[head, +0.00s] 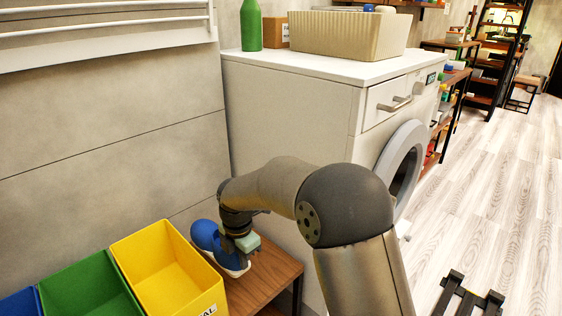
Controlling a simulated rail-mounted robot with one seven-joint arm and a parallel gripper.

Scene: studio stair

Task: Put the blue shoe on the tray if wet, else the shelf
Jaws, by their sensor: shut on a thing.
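The blue shoe (207,238) has a white sole and shows at the lower left middle of the head view, over a low brown wooden surface (262,280). My gripper (240,246) is at the shoe's right side, shut on it. The fingers and part of the shoe are hidden by my own wrist. I cannot tell whether the shoe touches the wood or hangs just above it. I cannot tell whether it is wet. I cannot make out which surface is the tray or the shelf.
A yellow bin (165,265) stands close left of the shoe, with a green bin (88,290) and a blue bin (20,303) beyond. A white washing machine (290,110) stands behind, carrying a beige basket (348,34) and a green bottle (251,25).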

